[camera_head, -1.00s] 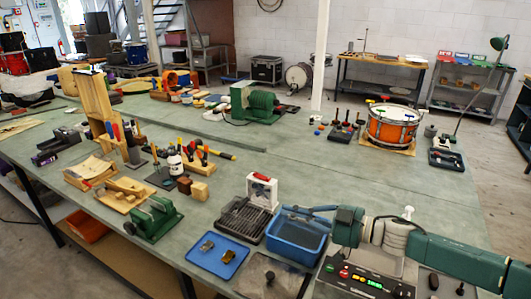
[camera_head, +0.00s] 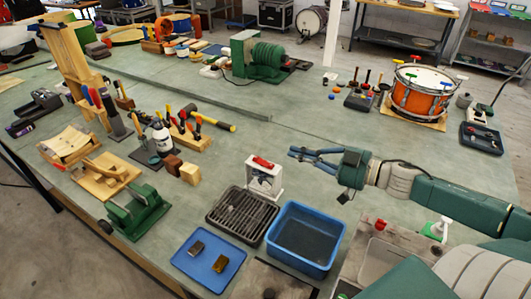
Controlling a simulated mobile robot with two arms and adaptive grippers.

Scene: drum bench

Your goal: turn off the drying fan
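The likely drying fan is a small white upright unit (camera_head: 264,182) with a red rocker on top. It stands on the bench at the back end of a black slatted rack (camera_head: 240,214). The rocker's exact position is too small to read. My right gripper (camera_head: 291,154) comes in from the right and points left, slightly above and to the right of the white unit. Its blue fingers converge toward their tips and look shut, with nothing between them. It appears apart from the unit. My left gripper is not in view.
A blue bin (camera_head: 304,238) and a blue tray (camera_head: 208,262) with small metal parts lie in front. A green clamp (camera_head: 137,208) and hand tools stand to the left. An orange drum (camera_head: 414,97) stands at the back right. The bench between gripper and drum is mostly clear.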

